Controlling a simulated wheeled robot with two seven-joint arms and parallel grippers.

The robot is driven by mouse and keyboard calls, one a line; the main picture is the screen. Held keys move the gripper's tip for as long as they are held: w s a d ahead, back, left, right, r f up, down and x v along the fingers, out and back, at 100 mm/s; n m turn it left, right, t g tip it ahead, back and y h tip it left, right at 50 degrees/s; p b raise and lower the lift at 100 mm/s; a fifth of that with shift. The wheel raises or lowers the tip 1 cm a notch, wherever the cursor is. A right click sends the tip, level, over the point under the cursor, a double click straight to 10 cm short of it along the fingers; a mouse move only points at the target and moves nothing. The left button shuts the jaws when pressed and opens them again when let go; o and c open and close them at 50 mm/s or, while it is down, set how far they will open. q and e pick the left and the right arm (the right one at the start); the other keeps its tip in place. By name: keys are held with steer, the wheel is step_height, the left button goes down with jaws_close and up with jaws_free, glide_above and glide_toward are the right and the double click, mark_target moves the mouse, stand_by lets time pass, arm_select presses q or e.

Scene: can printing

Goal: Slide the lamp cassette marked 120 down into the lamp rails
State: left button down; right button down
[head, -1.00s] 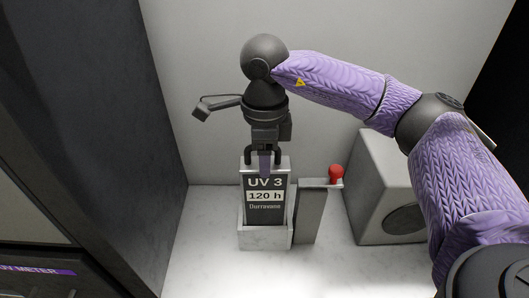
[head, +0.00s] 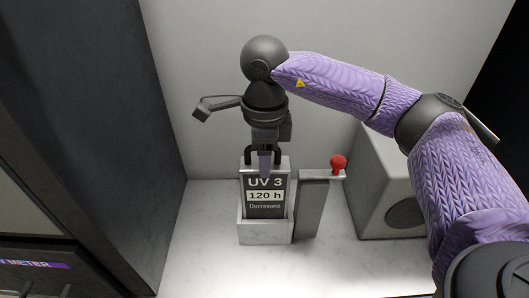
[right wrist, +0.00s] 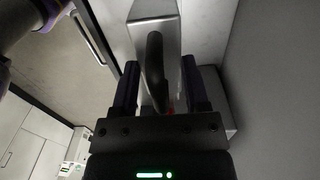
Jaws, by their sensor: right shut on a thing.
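The lamp cassette (head: 264,207), dark with a pale frame and marked UV 3 and 120 h, stands upright in the head view. My right gripper (head: 264,163) is above it, shut on its dark handle (right wrist: 155,68). In the right wrist view the fingers (right wrist: 161,88) are on both sides of this handle, with the pale cassette top (right wrist: 152,10) beyond. The cassette's lower end is hidden behind the front wall of a pale box-like holder (head: 265,234). I cannot tell how deep it sits, or see separate rails. My left gripper is out of view.
A grey post (head: 311,210) with a red knob (head: 338,162) stands close to the right of the holder. A pale block (head: 385,185) with a round dark opening is farther right. A dark cabinet wall (head: 95,130) rises at left. The pale counter (head: 200,250) is clear left of the holder.

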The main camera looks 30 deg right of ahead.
steer(key=shift+f+b, duration=1.65)
steer(key=shift+f, duration=0.35)
jaws_free()
step_height(320, 180, up, 10)
steer(key=shift+r+p, duration=0.1)
steer(key=shift+p, duration=0.5)
